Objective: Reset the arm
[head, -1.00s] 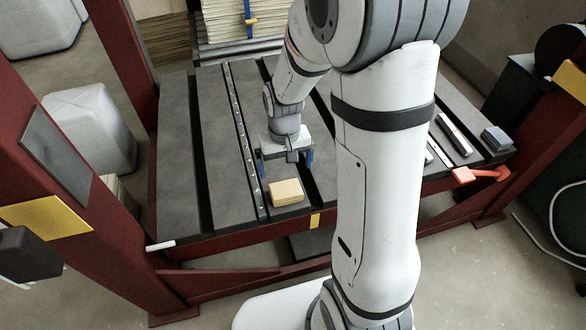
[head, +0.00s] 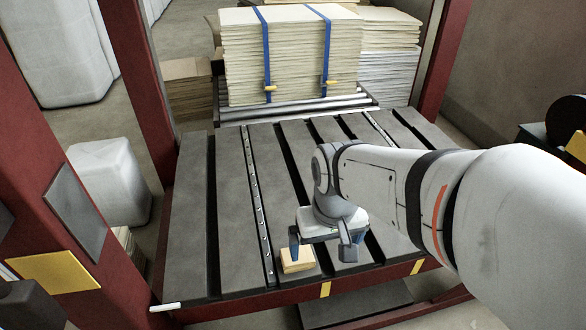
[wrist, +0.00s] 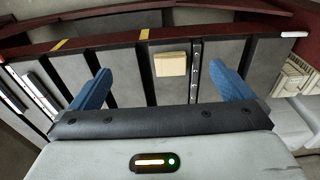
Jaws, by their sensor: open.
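My gripper (head: 322,250) is open and empty, with its blue fingers spread wide above the front part of the dark slotted table (head: 215,270). My arm reaches in from the right in the head view and covers the table's right side.
A strapped stack of pale sheets (head: 290,60) stands behind the table. Red frame posts (head: 135,90) rise at the sides. A white bar (head: 165,307) sticks out at the front left corner. The table's left and back parts are clear.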

